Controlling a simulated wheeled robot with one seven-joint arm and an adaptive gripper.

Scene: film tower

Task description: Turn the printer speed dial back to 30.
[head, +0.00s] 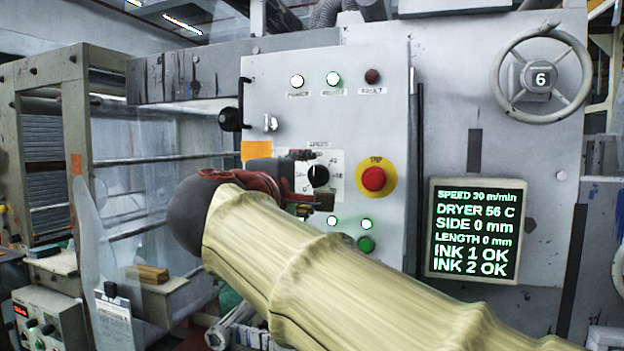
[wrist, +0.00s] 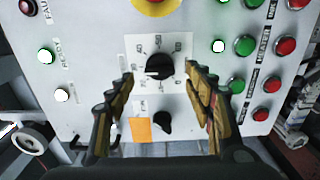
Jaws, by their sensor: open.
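The speed dial (head: 318,176) is a round black knob on a pale, marked plate on the grey control panel. The wrist view shows the dial (wrist: 159,66) whole, with a white pointer line towards the picture's left; in the head view that line points about upward. The scale numbers are too small to read surely. The display (head: 475,232) reads SPEED 30 m/min. My gripper (head: 303,180) is at the panel beside the dial, and in the wrist view my gripper (wrist: 160,78) is open, one finger on each side of the dial, apart from it.
A red stop button (head: 373,178) on a yellow ring sits right of the dial. A smaller black knob (wrist: 162,122) and an orange label (wrist: 141,130) lie close by. Green buttons (wrist: 243,45) and red buttons (wrist: 285,46) stand near the finger on the right. A handwheel (head: 540,75) is upper right.

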